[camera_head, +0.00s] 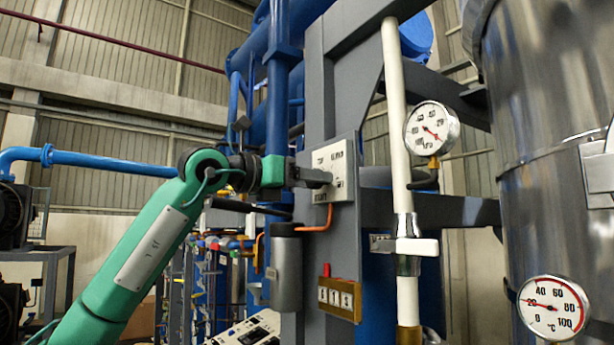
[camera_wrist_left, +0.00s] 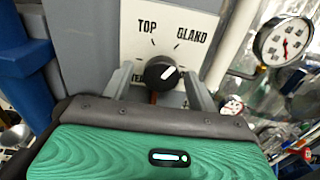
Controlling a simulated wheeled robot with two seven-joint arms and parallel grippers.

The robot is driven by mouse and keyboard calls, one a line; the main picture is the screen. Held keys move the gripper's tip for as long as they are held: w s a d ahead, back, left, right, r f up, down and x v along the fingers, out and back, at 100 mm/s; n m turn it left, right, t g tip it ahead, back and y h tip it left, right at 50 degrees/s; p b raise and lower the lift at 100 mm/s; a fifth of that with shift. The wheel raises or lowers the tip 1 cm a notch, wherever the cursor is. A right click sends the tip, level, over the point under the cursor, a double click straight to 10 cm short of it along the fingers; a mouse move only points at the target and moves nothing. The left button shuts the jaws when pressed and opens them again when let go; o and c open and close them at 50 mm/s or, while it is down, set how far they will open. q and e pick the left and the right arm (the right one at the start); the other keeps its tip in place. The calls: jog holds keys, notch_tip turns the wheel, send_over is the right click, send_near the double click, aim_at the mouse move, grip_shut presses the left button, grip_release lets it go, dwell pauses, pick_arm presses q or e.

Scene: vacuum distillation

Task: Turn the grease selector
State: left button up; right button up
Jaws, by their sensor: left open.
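The grease selector is a black round knob (camera_wrist_left: 160,73) with a white pointer mark, on a white panel (camera_wrist_left: 140,20) labelled TOP and GLAND. The mark slants up and right, on the GLAND side. A further label at lower left is partly hidden by a finger. My left gripper (camera_wrist_left: 158,80) is open, with one grey finger on each side of the knob. I cannot tell whether the fingers touch it. In the head view my left gripper (camera_head: 314,177) reaches the front of the panel (camera_head: 344,160) and hides the knob. My right gripper is out of view.
A white pipe (camera_head: 396,120) with a pressure gauge (camera_head: 431,128) stands right of the panel. A grey cylinder (camera_head: 286,270) and a brass block (camera_head: 339,298) sit below it. A large steel vessel (camera_head: 545,150) with a temperature dial (camera_head: 552,308) fills the right.

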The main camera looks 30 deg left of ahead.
pick_arm(q)
jog(key=c, duration=1)
jog(key=shift+s+d+n+b, duration=0.1)
jog(key=shift+d+n+b, duration=0.05)
jog(key=shift+n+b, duration=4.75)
jog(key=shift+r+n+p, duration=0.1)
jog(key=shift+n+p, duration=0.8)
jog(key=shift+n, duration=0.1)
